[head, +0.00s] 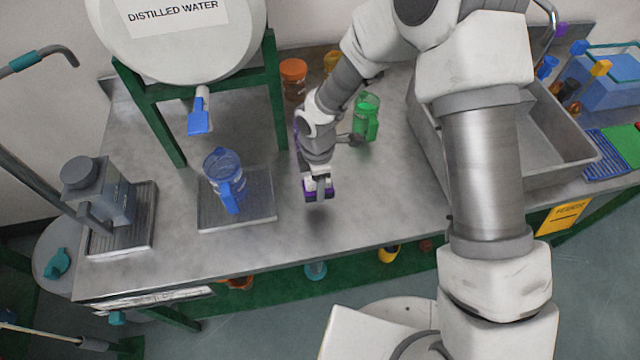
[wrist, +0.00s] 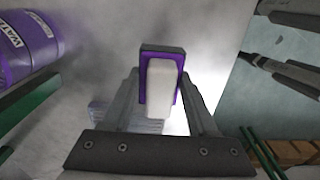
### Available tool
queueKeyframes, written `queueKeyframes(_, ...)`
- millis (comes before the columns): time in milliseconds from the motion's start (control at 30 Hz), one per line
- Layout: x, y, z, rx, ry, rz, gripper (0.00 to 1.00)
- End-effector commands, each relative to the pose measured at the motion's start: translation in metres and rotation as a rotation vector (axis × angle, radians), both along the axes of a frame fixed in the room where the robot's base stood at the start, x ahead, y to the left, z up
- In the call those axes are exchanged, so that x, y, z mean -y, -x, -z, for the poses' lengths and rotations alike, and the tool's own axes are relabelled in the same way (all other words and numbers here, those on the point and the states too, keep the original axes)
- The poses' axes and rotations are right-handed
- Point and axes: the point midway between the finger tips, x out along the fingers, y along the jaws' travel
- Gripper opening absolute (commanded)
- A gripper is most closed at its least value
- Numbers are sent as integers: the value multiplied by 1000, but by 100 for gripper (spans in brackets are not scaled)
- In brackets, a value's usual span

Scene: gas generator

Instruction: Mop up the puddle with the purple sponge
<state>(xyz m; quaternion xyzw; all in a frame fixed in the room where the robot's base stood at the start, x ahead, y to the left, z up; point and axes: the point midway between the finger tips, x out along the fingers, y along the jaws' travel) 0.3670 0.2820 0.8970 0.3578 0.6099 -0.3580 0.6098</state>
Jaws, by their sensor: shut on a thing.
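My gripper (head: 319,184) is shut on the purple sponge (head: 312,194) and holds it over the steel tabletop, near the middle of the table. A dark shadow on the table lies below it, apart from the sponge. In the wrist view the purple sponge (wrist: 175,50) shows as a purple block with a dark grey edge, between the fingers of my gripper (wrist: 160,85). I cannot make out a clear puddle; the steel under the gripper shows only blotches, shadow and glare.
A blue jug (head: 224,172) stands on a metal grate left of the gripper, below the distilled water tank (head: 185,40). A green jug (head: 366,115) stands behind right. A sink (head: 550,130) lies to the right. The tabletop in front of the gripper is clear.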

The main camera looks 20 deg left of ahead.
Motion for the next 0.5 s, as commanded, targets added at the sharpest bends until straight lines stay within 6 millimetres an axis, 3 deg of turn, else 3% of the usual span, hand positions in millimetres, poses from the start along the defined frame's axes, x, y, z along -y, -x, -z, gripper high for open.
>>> queueKeyframes(200,-3,1,-17,1,0,3,14)
queueKeyframes(500,-4,2,-19,1,0,4,14)
